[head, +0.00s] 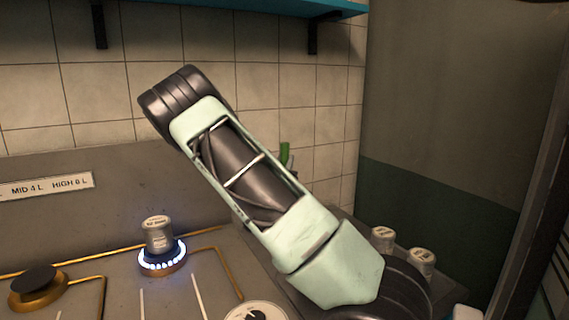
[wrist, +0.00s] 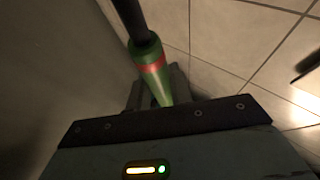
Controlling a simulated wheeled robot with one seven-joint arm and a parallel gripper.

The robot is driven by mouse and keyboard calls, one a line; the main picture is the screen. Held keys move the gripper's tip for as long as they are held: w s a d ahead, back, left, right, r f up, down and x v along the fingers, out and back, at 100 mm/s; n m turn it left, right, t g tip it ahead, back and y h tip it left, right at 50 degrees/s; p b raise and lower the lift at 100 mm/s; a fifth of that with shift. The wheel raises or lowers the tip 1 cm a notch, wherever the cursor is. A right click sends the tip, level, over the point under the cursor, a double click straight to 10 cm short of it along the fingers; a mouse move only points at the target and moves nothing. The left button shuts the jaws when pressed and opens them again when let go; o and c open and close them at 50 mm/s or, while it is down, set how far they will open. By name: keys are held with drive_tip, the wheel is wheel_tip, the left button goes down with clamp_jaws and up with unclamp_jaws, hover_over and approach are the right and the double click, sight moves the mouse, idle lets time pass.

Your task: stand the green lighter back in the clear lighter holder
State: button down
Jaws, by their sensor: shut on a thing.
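The green lighter (wrist: 153,68) has a red band and a dark rod. In the wrist view my gripper (wrist: 158,88) is shut on its green body, and the rod runs toward the top edge of the picture. In the head view a small green piece of the lighter (head: 285,153) shows behind my arm, in front of the tiled wall. My arm hides the gripper there. I cannot make out the clear lighter holder in either view.
A small can (head: 158,236) stands on a burner lit with a blue flame (head: 162,263). An unlit burner (head: 38,285) is at the left. Two more cans (head: 383,239) (head: 421,262) stand at the right. A blue shelf (head: 250,7) with dark brackets hangs above.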

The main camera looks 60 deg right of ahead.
drive_tip(key=c, duration=1.2)
unclamp_jaws()
drive_tip(key=shift+o, duration=0.2)
drive_tip(key=shift+a, duration=0.1)
drive_tip(key=b+v, duration=0.3)
drive_tip(key=v, duration=1.4)
drive_tip(key=shift+a+b, duration=0.2)
drive_tip(key=shift+b, duration=0.15)
